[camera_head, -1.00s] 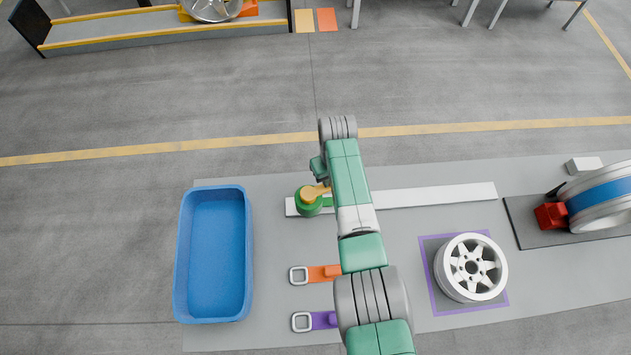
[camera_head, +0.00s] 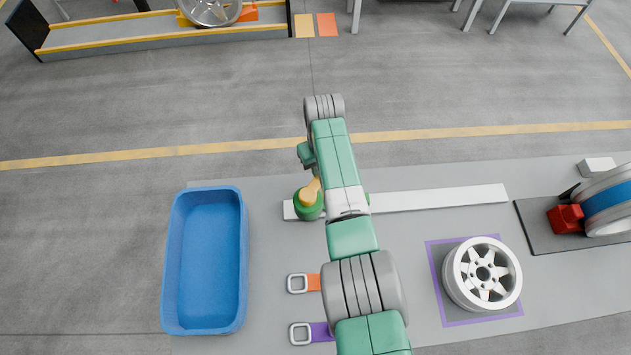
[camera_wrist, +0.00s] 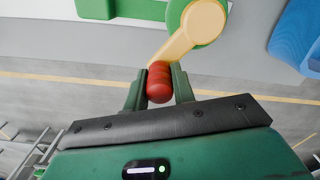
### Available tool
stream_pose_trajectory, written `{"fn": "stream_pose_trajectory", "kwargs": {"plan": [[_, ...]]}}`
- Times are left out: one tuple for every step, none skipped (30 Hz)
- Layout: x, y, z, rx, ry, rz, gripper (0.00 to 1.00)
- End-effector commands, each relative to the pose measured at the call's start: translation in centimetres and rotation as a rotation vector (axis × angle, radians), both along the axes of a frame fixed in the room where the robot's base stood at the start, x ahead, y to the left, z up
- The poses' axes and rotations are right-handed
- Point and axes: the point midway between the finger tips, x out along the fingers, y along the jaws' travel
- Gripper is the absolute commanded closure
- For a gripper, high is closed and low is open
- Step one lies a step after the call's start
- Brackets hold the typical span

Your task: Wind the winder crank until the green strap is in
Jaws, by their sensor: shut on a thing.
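The winder is a round green drum (camera_head: 308,208) at the left end of a white strip on the grey mat. Its yellow crank arm (camera_head: 311,190) points up and slightly right; in the wrist view the crank arm (camera_wrist: 188,30) ends at a red knob (camera_wrist: 159,84). My gripper (camera_wrist: 159,88) is shut on this knob, one finger on each side. In the head view my arm covers the knob and most of the strap.
A blue bin (camera_head: 205,260) stands left of the winder. Orange (camera_head: 313,283) and purple (camera_head: 322,331) straps with grey buckles lie below it, partly under my arm. A white wheel (camera_head: 483,273) sits in a purple square. A red clamp (camera_head: 565,218) holds another wheel at the right.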

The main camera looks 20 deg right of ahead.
Motion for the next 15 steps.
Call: {"fn": "stream_pose_trajectory", "kwargs": {"plan": [[0.4,0.3,0.2,0.000,-0.004,0.003,1.00],[0.5,0.5,0.1,0.000,-0.004,0.003,1.00],[0.7,0.8,0.0,0.000,-0.005,0.003,1.00],[0.9,1.0,0.0,-0.001,-0.005,0.003,1.00],[1.1,1.3,0.0,-0.001,-0.006,0.004,1.00],[1.4,1.8,0.0,-0.001,-0.006,0.004,1.00],[1.6,2.1,-0.1,-0.001,-0.006,0.004,1.00],[1.8,2.4,-0.1,-0.001,-0.006,0.004,1.00],[2.1,2.8,-0.1,-0.001,-0.005,0.004,1.00],[2.3,3.0,-0.1,-0.001,-0.005,0.005,1.00],[2.4,3.3,0.0,-0.001,-0.004,0.004,1.00],[2.5,3.4,0.0,0.000,-0.003,0.002,1.00],[2.5,3.4,0.1,0.000,-0.003,0.002,1.00],[2.5,3.4,0.2,0.000,-0.002,0.001,1.00],[2.4,3.4,0.2,0.000,-0.002,0.001,1.00]]}}
